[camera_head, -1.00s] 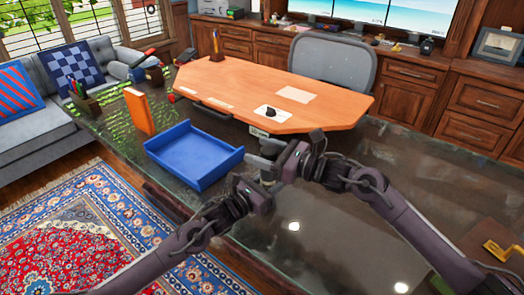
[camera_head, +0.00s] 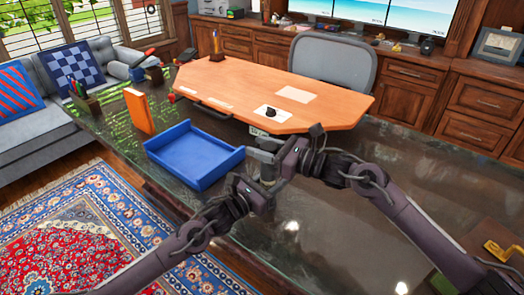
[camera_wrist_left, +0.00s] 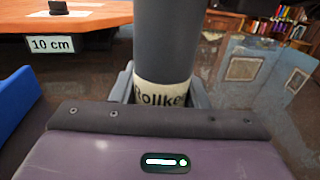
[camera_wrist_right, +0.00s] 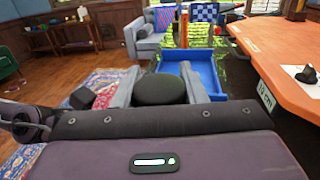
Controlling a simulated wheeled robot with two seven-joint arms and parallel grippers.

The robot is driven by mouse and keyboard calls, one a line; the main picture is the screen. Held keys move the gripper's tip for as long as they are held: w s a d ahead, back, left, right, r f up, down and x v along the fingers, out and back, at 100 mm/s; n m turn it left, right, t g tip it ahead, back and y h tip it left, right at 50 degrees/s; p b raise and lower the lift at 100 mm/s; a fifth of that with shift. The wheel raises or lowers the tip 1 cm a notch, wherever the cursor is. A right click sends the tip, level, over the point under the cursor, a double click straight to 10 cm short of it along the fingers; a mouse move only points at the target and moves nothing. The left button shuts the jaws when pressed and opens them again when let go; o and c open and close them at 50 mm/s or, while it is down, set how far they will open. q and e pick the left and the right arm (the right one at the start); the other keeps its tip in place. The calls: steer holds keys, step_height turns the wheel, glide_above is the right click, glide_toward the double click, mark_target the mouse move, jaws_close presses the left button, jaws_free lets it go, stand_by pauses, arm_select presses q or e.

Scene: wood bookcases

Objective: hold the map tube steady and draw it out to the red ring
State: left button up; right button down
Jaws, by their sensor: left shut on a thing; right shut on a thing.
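The map tube is a dark grey cylinder that stands upright in the left wrist view (camera_wrist_left: 166,40), with a cream label reading "Rollke" near its lower visible part. My left gripper (camera_head: 266,187) is shut around the tube at the label. My right gripper (camera_head: 264,158) is shut on the tube's upper end, just above the left one. In the right wrist view a dark round cap (camera_wrist_right: 160,90) sits between the grey fingers. In the head view the grippers hide most of the tube. I see no red ring in any view.
A blue tray (camera_head: 190,155) lies on the dark glossy table (camera_head: 330,225), left of the grippers. An orange book (camera_head: 138,111) stands behind it. A raised orange-brown board (camera_head: 240,85) with a "10 cm" tag (camera_wrist_left: 52,44) is close behind the grippers. The table's right side is mostly clear.

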step_height(320, 180, up, 8)
steer(key=shift+f, duration=0.1)
steer(key=c, duration=0.9)
jaws_free()
steer(key=shift+d, duration=0.1)
steer(key=v, duration=1.2)
